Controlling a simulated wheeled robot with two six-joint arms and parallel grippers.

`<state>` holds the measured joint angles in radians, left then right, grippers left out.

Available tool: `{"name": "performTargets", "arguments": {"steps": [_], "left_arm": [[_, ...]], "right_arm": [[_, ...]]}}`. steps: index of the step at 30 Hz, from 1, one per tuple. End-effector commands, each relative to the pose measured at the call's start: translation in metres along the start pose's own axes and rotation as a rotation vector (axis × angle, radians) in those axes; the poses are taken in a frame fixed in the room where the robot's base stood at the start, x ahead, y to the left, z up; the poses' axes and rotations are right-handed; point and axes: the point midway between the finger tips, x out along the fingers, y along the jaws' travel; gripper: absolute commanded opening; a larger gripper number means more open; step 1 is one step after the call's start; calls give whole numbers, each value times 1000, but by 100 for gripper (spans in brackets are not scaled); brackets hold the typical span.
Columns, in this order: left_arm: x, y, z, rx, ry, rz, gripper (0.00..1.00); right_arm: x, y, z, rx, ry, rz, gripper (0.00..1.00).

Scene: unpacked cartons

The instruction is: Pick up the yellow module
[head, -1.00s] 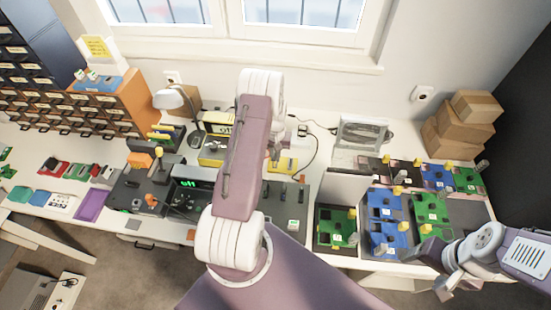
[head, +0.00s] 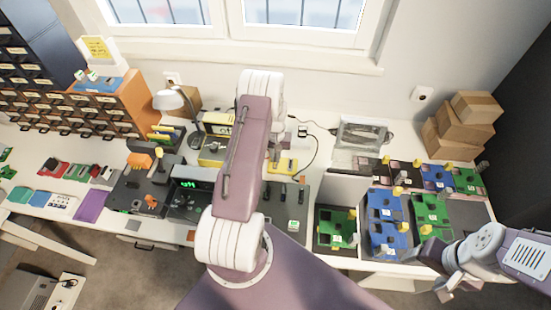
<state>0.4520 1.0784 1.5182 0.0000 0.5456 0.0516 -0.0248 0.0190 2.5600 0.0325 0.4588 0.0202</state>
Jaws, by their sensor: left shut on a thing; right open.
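A yellow module (head: 286,165) is on the workbench just right of my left arm's upper link. My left gripper (head: 275,156) points down at its left end and appears shut on it. The fingertips are small and partly hidden by my arm, so the exact contact is unclear. My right gripper (head: 446,287) is open and empty at the lower right, in front of the bench edge.
Yellow and grey equipment (head: 212,155) stands left of my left arm. A black device with a green display (head: 190,185) is nearby. Trays with green and blue boards (head: 385,225) fill the right side. A clear box (head: 360,134) and cartons (head: 462,128) stand behind.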

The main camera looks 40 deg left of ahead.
Motion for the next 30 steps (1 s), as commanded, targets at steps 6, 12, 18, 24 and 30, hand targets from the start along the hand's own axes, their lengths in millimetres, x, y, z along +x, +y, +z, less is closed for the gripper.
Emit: {"name": "performTargets", "arguments": {"steps": [6, 12, 18, 24, 30], "left_arm": [[-12, 0, -2, 0, 5, 0, 0], [-45, 3, 3, 2, 4, 0, 0], [-71, 26, 44, 4, 3, 0, 0], [-97, 48, 82, 4, 3, 1, 0], [-109, 58, 99, 1, 1, 0, 0]], "right_arm": [[2, 0, 0, 0, 0, 0, 72], [8, 0, 1, 0, 0, 0, 72], [13, 0, 1, 0, 0, 0, 72], [17, 0, 2, 0, 0, 0, 72], [18, 0, 2, 0, 0, 0, 72]]}}
